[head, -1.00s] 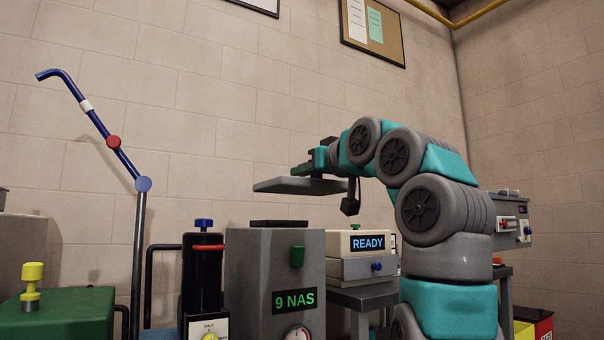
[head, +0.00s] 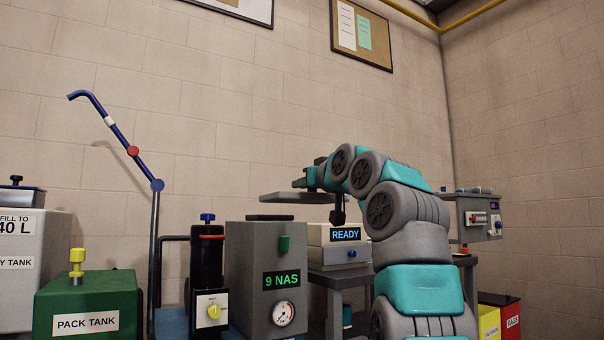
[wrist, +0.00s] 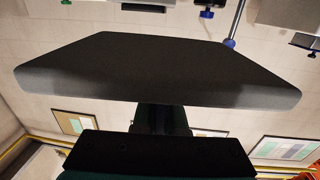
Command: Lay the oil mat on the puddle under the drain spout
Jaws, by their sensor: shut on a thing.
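The oil mat (head: 290,198) is a flat grey slab, held level in the air by my gripper (head: 303,183). In the wrist view the mat (wrist: 155,70) looks dark and fills much of the picture, with my gripper (wrist: 160,118) shut on its near edge. In the head view the mat is above and just behind the grey box that reads 9 NAS. A blue bent pipe (head: 112,125) on a dark upright stands at the left; I cannot tell whether it is the drain spout. No puddle shows in either view; the floor is hidden.
The grey 9 NAS box (head: 262,265), a black cylinder unit (head: 207,270) and the green pack tank (head: 88,300) line the front. A READY box (head: 330,250) sits on a bench behind. Yellow (head: 489,322) and red (head: 505,312) bins stand at right.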

